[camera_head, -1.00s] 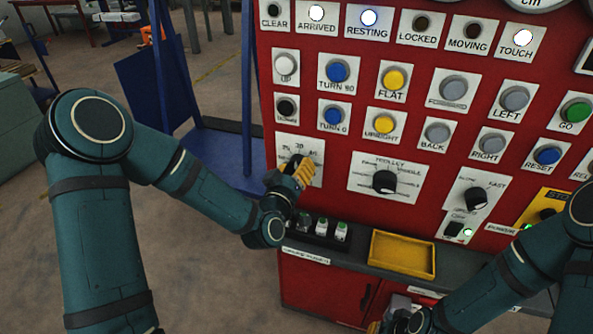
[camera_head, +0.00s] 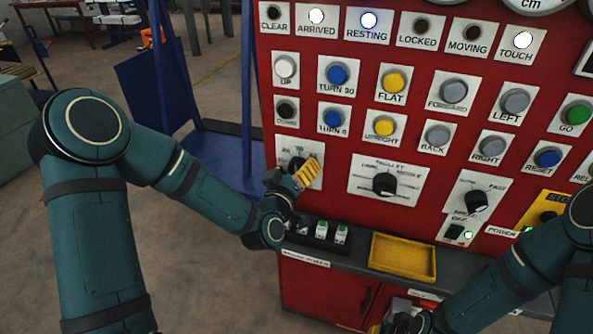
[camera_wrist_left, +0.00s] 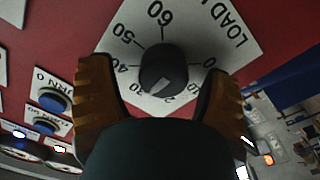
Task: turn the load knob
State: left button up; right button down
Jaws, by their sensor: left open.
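The load knob (camera_wrist_left: 165,68) is round and black on a white dial plate (camera_wrist_left: 188,28) marked LOAD, with numbers up to 60. Its pale pointer mark faces the low side of the dial in the left wrist view; the exact number is partly hidden. In the head view the knob (camera_head: 297,164) shows just behind my left gripper (camera_head: 307,172). In the left wrist view the open yellow fingers (camera_wrist_left: 158,72) stand on either side of the knob, with gaps showing. My right gripper (camera_head: 402,322) is low at the bottom edge, mostly hidden.
The red panel (camera_head: 345,148) holds several buttons and lamps. The trolley knob (camera_head: 384,183) is right of the load dial. A blue frame (camera_head: 222,150) stands left.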

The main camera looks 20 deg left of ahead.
aim_at(301, 129)
pick_arm(q)
notch_tip(301, 129, up, 9)
jog(key=shift+r, duration=0.15)
dwell(0.5)
